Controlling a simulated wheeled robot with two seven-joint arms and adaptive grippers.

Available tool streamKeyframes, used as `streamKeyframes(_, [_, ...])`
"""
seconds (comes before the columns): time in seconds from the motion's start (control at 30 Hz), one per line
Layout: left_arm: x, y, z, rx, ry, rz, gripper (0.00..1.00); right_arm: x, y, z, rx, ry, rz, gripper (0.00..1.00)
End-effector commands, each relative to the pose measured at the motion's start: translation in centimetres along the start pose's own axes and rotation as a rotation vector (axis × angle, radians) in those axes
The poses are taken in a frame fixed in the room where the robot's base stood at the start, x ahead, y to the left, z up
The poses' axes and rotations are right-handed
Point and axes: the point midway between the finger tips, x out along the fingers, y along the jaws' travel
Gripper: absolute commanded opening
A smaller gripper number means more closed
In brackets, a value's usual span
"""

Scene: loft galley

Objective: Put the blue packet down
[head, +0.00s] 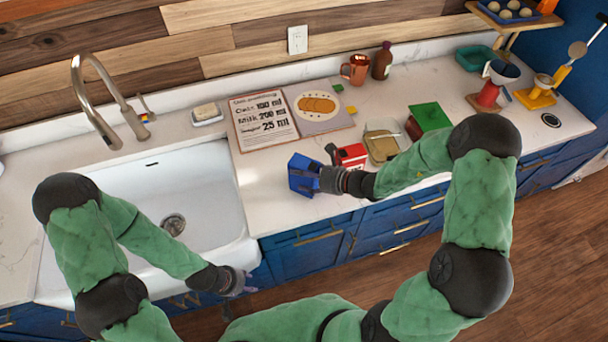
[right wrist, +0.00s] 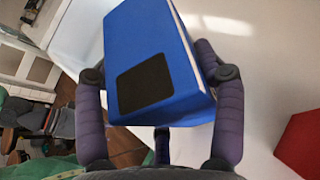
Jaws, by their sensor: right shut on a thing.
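The blue packet (head: 302,176) is a boxy blue block at the counter's front edge, left of the red packet. In the right wrist view the packet (right wrist: 150,55) shows a black square on its face and a pale edge. My right gripper (head: 322,180) is shut on it, with its purple fingers (right wrist: 160,80) on both sides. I cannot tell whether the packet touches the counter. My left gripper (head: 238,282) is low in front of the sink, away from the packet; its fingers are too small to read.
A red packet (head: 350,156) stands just right of the blue one, with a tan tray (head: 381,146) and green box (head: 430,116) beyond. An open recipe book (head: 265,135) lies behind. The sink (head: 170,200) is at left. Bare counter (head: 262,180) lies left of the packet.

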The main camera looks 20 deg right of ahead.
Motion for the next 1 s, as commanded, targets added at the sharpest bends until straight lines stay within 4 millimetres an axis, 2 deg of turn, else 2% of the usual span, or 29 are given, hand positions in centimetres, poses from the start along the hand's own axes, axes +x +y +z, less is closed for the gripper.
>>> streamKeyframes(0.03, [0.3, -0.1, 0.0, 0.000, 0.000, 0.000, 0.40, 0.1, 0.0, -0.3, 0.000, 0.000, 0.000, 0.33])
streamKeyframes(0.07, [0.3, -0.1, 0.0, 0.000, 0.000, 0.000, 0.40, 0.1, 0.0, -0.3, 0.000, 0.000, 0.000, 0.72])
streamKeyframes(0.13, [0.2, -0.1, 0.0, 0.000, 0.000, 0.000, 0.40, 0.1, 0.0, -0.2, 0.000, 0.000, 0.000, 0.92])
streamKeyframes(0.63, [-0.3, 0.1, 0.0, 0.000, 0.000, 0.000, 0.40, -0.3, 0.0, 0.3, 0.000, 0.000, -0.001, 0.93])
streamKeyframes(0.77, [-0.4, 0.1, 0.0, 0.000, 0.000, 0.000, 0.40, -2.3, -0.1, 0.2, 0.000, 0.001, -0.003, 0.93])
streamKeyframes(1.0, [-0.9, 0.3, 0.0, 0.000, 0.000, 0.000, 0.40, -7.3, -0.2, 0.2, 0.001, 0.000, -0.006, 0.93])
